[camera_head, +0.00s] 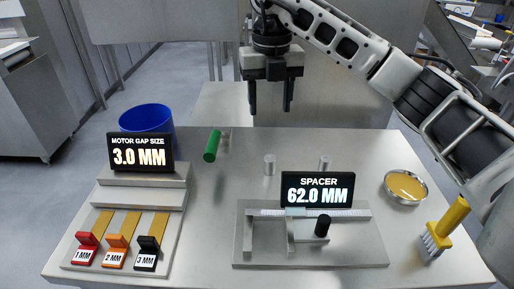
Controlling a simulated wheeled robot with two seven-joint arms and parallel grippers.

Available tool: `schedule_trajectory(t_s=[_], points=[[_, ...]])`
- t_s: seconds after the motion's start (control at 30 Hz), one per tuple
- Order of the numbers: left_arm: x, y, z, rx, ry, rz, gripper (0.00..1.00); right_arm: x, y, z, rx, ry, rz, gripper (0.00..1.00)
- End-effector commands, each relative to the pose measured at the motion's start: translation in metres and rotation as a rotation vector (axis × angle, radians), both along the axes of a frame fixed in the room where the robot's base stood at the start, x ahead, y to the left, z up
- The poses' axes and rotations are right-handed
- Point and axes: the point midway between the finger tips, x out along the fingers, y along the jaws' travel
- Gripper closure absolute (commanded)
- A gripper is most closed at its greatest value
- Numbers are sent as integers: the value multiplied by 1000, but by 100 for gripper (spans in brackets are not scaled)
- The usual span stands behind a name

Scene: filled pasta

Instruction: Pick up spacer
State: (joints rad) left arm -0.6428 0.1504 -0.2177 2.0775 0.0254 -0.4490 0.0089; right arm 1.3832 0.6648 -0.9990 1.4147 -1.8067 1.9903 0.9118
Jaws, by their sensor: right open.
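My right gripper (270,108) hangs from the top of the head view, pointing down. Its two dark fingers are apart with nothing between them. It is above the back part of the table, behind the small metal cylinders. One silver cylinder (270,165) stands upright on the table, below the gripper in the picture. A second small silver cylinder (323,163) stands partly hidden behind the display reading "SPACER 62.0 MM" (318,190). I cannot tell for certain which cylinder is the spacer. A grey measuring fixture (375,250) with a scale and black knob (322,225) stands in front.
Blue container (147,118) and "MOTOR GAP SIZE 3.0 MM" display (140,152) are at left, behind red, orange and black tagged gauges (117,242). A green-handled tool (213,146) lies nearby. A round dish (405,187) and yellow brush (446,228) are at right.

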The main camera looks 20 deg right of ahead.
Motion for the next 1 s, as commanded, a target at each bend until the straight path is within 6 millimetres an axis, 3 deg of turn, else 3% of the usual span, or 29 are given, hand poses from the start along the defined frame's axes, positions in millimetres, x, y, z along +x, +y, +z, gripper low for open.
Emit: schedule_trajectory(t_s=[0.4, 0.73, 1.0], points=[[-16, 0, -5, 9, 41, -2, 64, -2, 0, -83, -1, 5, 1, 48], [-12, 1, -1, 12, 34, -3, 64, -2, 0, -111, 1, 4, 1, 48], [-12, 2, 1, 17, 36, -2, 64, -2, -1, -149, 1, 2, 2, 48]])
